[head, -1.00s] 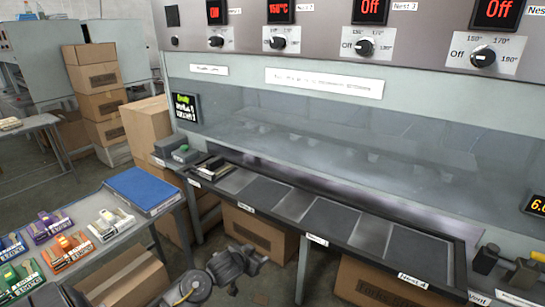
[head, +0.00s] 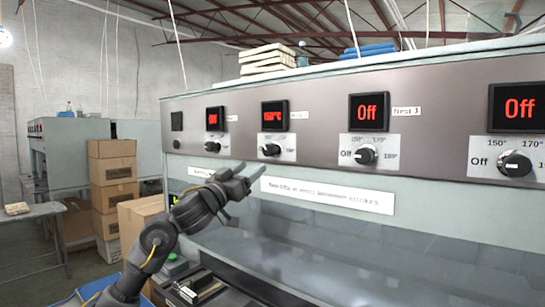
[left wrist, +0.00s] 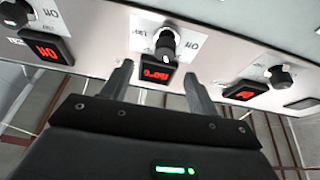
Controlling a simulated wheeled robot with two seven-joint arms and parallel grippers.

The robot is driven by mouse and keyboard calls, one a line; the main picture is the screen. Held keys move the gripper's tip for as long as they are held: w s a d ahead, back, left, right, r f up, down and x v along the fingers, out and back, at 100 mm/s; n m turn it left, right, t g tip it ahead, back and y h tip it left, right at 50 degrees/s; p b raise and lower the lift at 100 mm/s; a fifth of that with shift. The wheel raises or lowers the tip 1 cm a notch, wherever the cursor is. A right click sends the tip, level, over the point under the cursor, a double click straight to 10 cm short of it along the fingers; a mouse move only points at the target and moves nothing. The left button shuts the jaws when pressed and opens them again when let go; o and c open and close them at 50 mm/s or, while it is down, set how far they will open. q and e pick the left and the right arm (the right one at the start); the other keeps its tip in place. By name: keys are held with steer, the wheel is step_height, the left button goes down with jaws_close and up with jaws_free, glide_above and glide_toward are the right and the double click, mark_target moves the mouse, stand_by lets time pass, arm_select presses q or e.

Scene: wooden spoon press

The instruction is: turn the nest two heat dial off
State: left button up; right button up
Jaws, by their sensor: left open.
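The nest two heat dial (head: 271,149) is a black knob on the white plate below the second red display (head: 274,115), which reads about 150°C. My left gripper (head: 250,171) is raised in front of the press, below and left of this dial in the head view. Its fingers are open and empty. In the left wrist view, which is upside down, the nest two dial (left wrist: 166,45) lies beyond and between the open fingertips (left wrist: 158,76), apart from them. My right gripper is not in view.
The nest 3 dial (head: 365,155) and the nest 4 dial (head: 515,163) are to the right, with displays reading Off. Another dial is left of nest two, partly unclear. A label strip (head: 327,194) is below the panel. Stacked boxes (head: 113,180) stand at the left.

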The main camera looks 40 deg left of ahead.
mark_target(267, 153)
arm_select(q)
steer(key=p+x, duration=0.1)
steer(key=x, duration=0.2)
steer(key=p+x, duration=0.2)
steer(key=x, duration=0.1)
steer(key=a+p+x, duration=0.1)
steer(key=x, duration=0.2)
steer(key=shift+r, duration=0.15)
steer(key=shift+w+a+r+y, duration=0.1)
steer(key=shift+w+y, duration=0.2)
steer(key=shift+y, duration=0.1)
steer(key=shift+w, duration=0.2)
steer(key=c, duration=0.9)
steer(key=shift+p, duration=0.3)
steer(key=shift+c, duration=0.4)
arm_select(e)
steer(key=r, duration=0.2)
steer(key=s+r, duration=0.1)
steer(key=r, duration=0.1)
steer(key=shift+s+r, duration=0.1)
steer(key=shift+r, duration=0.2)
